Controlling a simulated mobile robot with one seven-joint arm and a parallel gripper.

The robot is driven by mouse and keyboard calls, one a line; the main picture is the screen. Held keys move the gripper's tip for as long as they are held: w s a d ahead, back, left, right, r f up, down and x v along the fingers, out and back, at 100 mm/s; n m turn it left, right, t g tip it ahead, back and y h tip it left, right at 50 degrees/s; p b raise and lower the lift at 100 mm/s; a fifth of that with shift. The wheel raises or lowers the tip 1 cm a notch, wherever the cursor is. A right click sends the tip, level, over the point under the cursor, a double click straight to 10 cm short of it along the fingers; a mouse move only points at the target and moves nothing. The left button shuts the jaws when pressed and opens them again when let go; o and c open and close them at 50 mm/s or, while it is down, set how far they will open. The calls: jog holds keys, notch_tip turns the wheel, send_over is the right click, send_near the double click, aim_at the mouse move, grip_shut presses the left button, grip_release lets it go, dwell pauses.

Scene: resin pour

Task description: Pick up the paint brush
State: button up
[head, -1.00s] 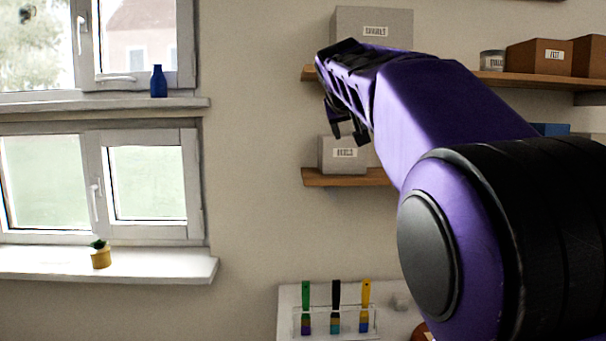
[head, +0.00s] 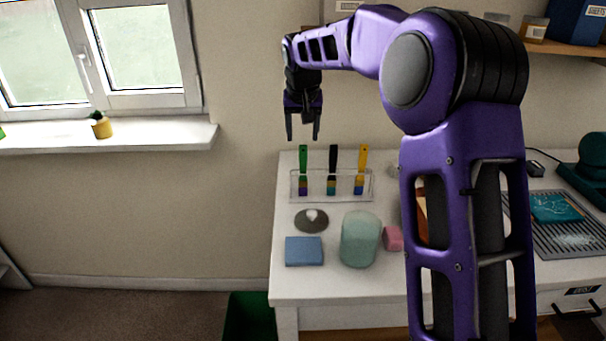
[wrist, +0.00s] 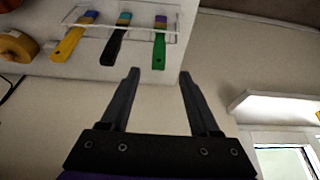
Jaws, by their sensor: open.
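Three paint brushes stand handle-up in a clear rack (head: 310,198) at the back left of the white table: a green-handled brush (head: 303,160), a black-handled brush (head: 333,160) and a yellow-handled brush (head: 362,163). My gripper (head: 302,138) is open and empty, pointing down just above the green handle in the head view. In the wrist view my gripper's fingers (wrist: 157,73) are spread apart, with the green-handled brush (wrist: 159,50) beyond and between their tips. The black-handled brush (wrist: 116,50) and the yellow-handled brush (wrist: 70,45) are to its left.
On the table (head: 340,289) are a grey disc (head: 311,222), a blue block (head: 304,252), a pale green cylinder (head: 360,240) and a pink block (head: 392,239). A grey ridged tray (head: 560,238) lies at right. My arm hides the table's middle.

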aim_at(303, 152)
jog(key=x, duration=1)
jog(key=shift+w+d, duration=0.1)
jog(key=shift+w, duration=0.05)
grip_shut()
